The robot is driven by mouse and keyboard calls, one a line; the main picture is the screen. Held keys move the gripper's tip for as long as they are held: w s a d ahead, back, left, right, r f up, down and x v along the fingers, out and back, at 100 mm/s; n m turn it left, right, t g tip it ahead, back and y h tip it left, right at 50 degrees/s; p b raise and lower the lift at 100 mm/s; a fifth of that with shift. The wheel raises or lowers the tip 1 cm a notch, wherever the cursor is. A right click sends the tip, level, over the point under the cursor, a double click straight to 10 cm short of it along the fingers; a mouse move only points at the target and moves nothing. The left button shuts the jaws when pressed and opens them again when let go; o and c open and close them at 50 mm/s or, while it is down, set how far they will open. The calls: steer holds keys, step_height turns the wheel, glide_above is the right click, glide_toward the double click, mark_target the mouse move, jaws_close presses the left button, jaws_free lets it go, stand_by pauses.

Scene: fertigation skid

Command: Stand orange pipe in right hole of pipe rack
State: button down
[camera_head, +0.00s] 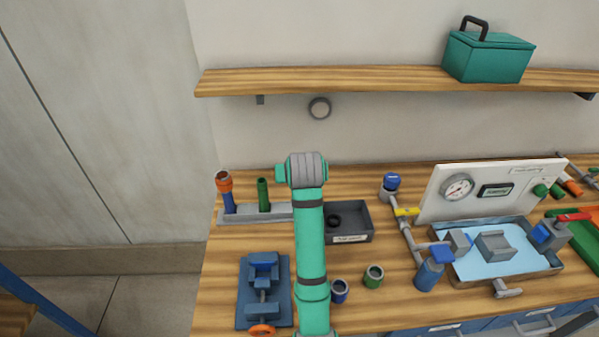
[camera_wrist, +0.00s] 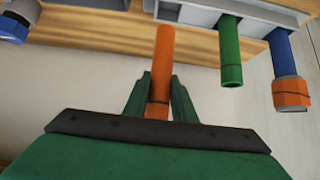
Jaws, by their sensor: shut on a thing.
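The orange pipe (camera_wrist: 164,60) is held between the two green fingers of my gripper (camera_wrist: 158,88) in the wrist view. In the head view my arm hides the pipe, the gripper fingers and the right end of the rack (camera_head: 281,211). A green pipe (camera_head: 263,194) stands in the middle of the rack. A blue pipe with an orange fitting (camera_head: 225,189) stands at its left end. Both also show right of the orange pipe in the wrist view.
A dark bin (camera_head: 362,223) stands right of my arm. A blue vise (camera_head: 263,287) sits at the front left. Two short cups, blue (camera_head: 339,291) and green (camera_head: 374,276), stand in front. A wooden shelf (camera_head: 370,79) with a green toolbox (camera_head: 488,56) hangs above.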

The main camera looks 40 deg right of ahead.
steer(key=shift+f, duration=2.95)
steer(key=shift+f, duration=0.55)
steer(key=c, duration=1.4)
jaws_free()
steer(key=v, duration=1)
steer(key=shift+s+a+r, duration=0.2)
steer(key=shift+s+a, duration=0.05)
steer(key=shift+s, duration=0.05)
